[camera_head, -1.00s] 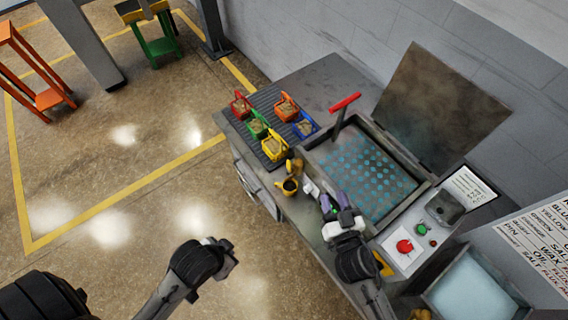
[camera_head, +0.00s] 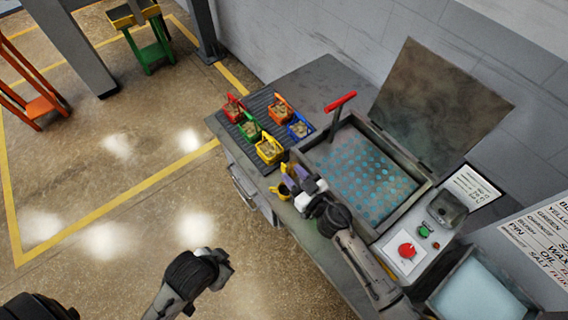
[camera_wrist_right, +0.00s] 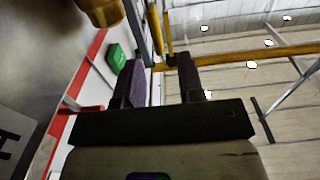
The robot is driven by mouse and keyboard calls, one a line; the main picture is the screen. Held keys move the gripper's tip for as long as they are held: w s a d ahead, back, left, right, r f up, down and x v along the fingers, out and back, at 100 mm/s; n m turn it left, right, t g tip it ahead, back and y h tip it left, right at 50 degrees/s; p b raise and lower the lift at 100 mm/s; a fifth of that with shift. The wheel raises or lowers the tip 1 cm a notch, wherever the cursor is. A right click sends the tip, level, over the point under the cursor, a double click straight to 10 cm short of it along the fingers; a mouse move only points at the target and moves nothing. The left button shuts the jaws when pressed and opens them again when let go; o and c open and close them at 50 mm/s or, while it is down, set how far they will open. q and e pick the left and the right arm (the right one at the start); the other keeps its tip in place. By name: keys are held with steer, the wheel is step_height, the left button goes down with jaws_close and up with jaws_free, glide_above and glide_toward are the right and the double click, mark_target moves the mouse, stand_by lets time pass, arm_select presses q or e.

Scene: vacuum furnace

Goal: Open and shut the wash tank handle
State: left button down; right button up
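The wash tank (camera_head: 408,213) is a grey open-topped basin with a blue perforated floor in the head view. A red T-shaped handle (camera_head: 341,101) stands on a post at its far left corner, and its brown lid (camera_head: 440,100) is raised.
Several coloured bins (camera_head: 268,151) with contents sit on a dark ribbed mat left of the tank. A control box with a red button (camera_head: 407,250) and a green button (camera_head: 424,231) stands at the tank's right.

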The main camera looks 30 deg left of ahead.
mark_target(286, 167)
steer(key=shift+x, duration=2.25)
steer(key=shift+c, duration=0.5)
jaws_close()
steer(key=shift+b, duration=0.3)
